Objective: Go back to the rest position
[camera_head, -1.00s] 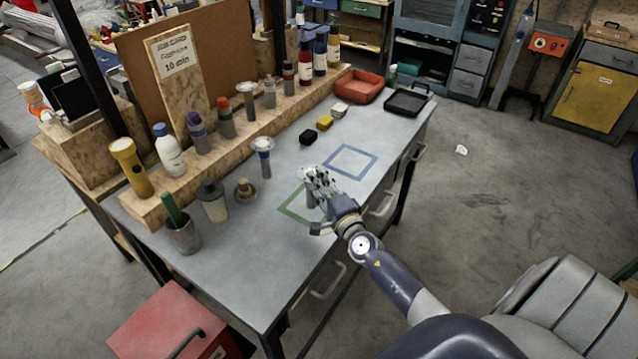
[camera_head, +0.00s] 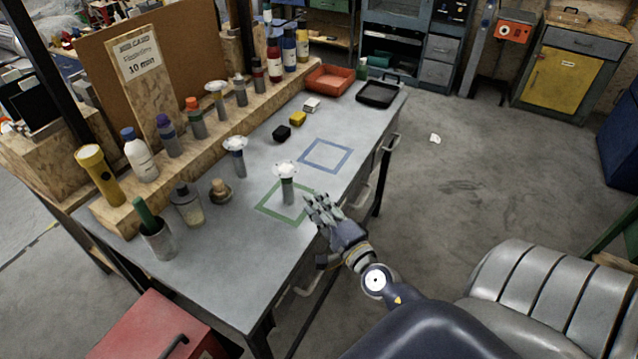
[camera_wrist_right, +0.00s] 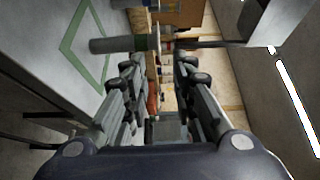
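My right gripper (camera_head: 322,212) is at the front edge of the grey workbench (camera_head: 235,270), just right of the green square outline (camera_head: 262,209). In the right wrist view its two fingers (camera_wrist_right: 160,75) stand apart with nothing between them. A grey cylindrical item with a wide pale top (camera_head: 287,185) stands upright inside the green square, clear of the fingers. It also shows in the right wrist view as a grey cylinder (camera_wrist_right: 115,45). My left gripper is not in view.
A blue square outline (camera_head: 327,155) on the bench is empty. A wooden shelf (camera_head: 190,160) holds several bottles. A red cabinet (camera_head: 150,325) is at lower left; open floor lies right.

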